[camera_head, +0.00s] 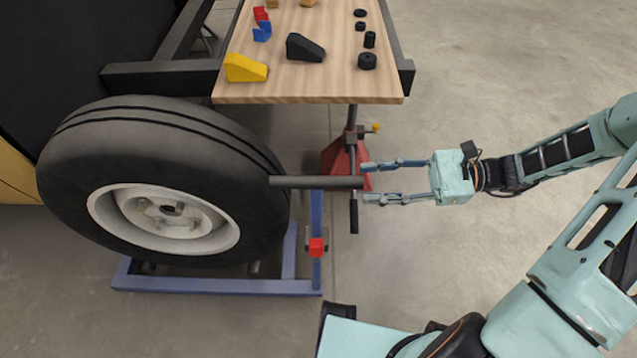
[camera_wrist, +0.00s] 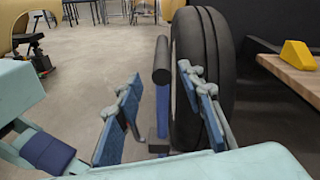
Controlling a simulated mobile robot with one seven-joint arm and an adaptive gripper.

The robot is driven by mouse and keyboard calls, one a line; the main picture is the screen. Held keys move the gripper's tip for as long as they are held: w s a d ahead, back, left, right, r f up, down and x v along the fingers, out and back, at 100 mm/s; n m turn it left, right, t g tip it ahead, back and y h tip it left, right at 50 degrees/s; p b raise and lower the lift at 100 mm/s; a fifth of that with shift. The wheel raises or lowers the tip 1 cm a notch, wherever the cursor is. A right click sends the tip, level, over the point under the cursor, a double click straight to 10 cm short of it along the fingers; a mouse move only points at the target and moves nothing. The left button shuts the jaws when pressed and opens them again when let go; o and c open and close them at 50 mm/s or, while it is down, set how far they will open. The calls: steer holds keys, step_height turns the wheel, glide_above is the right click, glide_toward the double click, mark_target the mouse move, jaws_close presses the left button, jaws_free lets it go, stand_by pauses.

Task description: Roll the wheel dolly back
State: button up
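The wheel dolly is a low blue frame (camera_head: 215,286) on the floor, with a large black tyre on a white rim (camera_head: 115,205) standing upright on it. A blue post rises at its right side, with a dark cylindrical handle bar (camera_head: 310,182) on top. My gripper (camera_head: 365,182) is open at the bar's right end, its fingers pointing left. In the wrist view, the bar (camera_wrist: 161,60) shows between the two open fingers (camera_wrist: 159,75), beside the tyre (camera_wrist: 203,80). I cannot tell whether either finger touches the bar. A red piece (camera_head: 316,246) sits low on the frame.
A wooden table (camera_head: 300,88) behind the dolly holds a yellow wedge (camera_head: 245,67), a black wedge (camera_head: 304,47) and several small blocks and black cylinders. A red stand (camera_head: 338,158) is below the table's front edge. Open floor lies to the right and in front.

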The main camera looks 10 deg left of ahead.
mark_target(317, 183)
steer(key=shift+s+a+f+m+y, duration=0.1)
steer(key=shift+a+f+m+y, duration=0.1)
steer(key=shift+a+m+y, duration=0.3)
steer(key=b+x, duration=0.2)
steer(key=x, duration=0.8)
steer(key=shift+a, duration=0.25)
jaws_close()
